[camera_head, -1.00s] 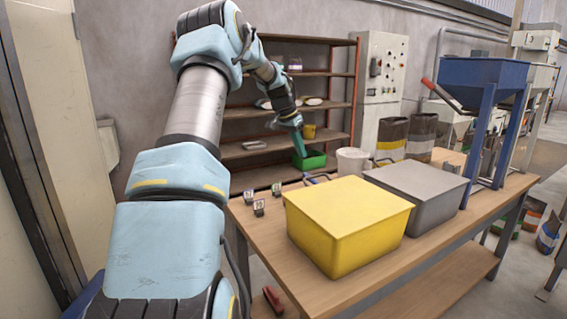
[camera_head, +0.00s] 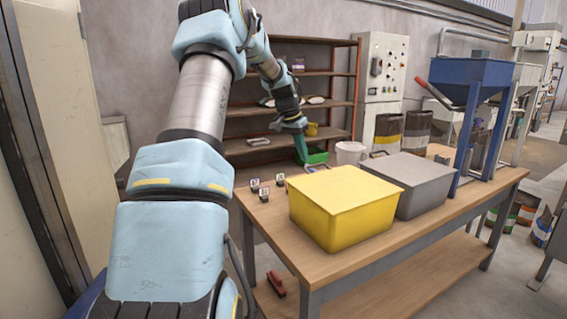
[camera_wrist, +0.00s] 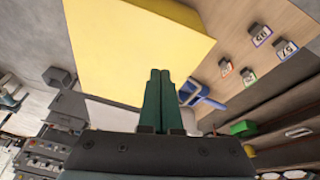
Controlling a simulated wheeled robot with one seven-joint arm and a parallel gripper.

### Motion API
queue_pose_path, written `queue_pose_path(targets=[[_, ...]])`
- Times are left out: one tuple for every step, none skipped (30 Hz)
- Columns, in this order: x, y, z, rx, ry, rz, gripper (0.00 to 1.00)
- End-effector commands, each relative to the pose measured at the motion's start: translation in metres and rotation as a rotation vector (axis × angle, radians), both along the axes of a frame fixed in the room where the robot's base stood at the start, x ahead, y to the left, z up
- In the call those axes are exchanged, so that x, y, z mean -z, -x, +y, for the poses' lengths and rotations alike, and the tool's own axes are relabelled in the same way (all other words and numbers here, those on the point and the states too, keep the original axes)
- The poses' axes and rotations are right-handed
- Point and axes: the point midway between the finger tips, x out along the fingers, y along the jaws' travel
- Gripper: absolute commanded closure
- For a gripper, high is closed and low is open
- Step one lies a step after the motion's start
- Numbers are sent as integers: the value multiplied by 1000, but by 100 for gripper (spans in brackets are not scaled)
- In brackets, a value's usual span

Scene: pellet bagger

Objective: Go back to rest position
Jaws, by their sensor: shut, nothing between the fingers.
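My arm stretches up and forward along the left of the head view. My gripper (camera_head: 301,151) hangs above the far left part of the workbench (camera_head: 287,258), in line with a green bin behind it. In the wrist view my gripper (camera_wrist: 160,75) shows two green fingers pressed together with nothing between them. The fingers overlap the edge of the yellow box (camera_wrist: 125,40) in that view. The yellow box (camera_head: 340,209) stands on the bench in the head view, apart from the gripper.
A grey box (camera_head: 408,183) stands right of the yellow one. Several small labelled weights (camera_head: 265,194) sit at the bench's left end. A blue scoop (camera_wrist: 196,92) lies near the boxes. A blue hopper (camera_head: 470,80) rises at the bench's right end. A shelf rack (camera_head: 290,125) stands behind.

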Motion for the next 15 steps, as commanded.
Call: queue_pose_path(targets=[[1, 6, 1, -9, -8, 6, 100], [1, 10, 2, -17, -13, 8, 100], [3, 16, 3, -28, -19, 12, 100], [3, 20, 5, -38, -25, 15, 100], [4, 25, 6, -47, -31, 19, 100], [5, 32, 9, -63, -39, 24, 100], [6, 38, 11, -75, -45, 27, 100], [7, 44, 13, -89, -52, 31, 100], [8, 53, 16, -107, -61, 36, 100], [9, 60, 19, -122, -68, 41, 100], [10, 68, 22, -139, -76, 45, 100], [12, 80, 27, -163, -86, 50, 100], [14, 90, 31, -183, -95, 55, 100], [15, 101, 36, -206, -103, 58, 100], [17, 118, 43, -240, -116, 66, 100]])
